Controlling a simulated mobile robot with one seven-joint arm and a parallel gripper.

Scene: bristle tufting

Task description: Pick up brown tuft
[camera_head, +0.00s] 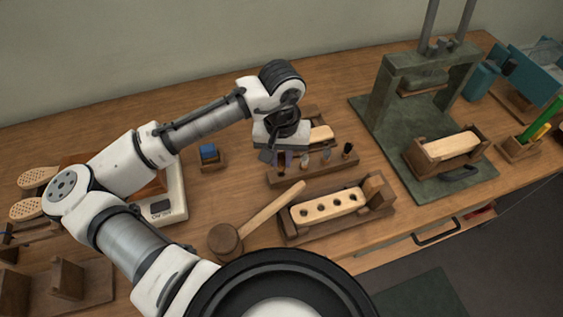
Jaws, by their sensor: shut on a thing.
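My gripper (281,158) points down over the left part of a small wooden tuft rack (318,174). It is shut on a small tuft, taken as the brown tuft, which the fingers mostly hide; its colour is hard to tell. I cannot tell whether the tuft is still in its hole or just lifted. Several other tufts stand upright in the rack to the right of my gripper, among them a pale one (327,154) and a dark one (347,151).
A wooden brush block with holes (327,206) sits in a holder in front of the rack. A mallet (224,239) lies left of it. A blue-topped block (208,152) stands left of my gripper. A green press (430,80) stands at the right.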

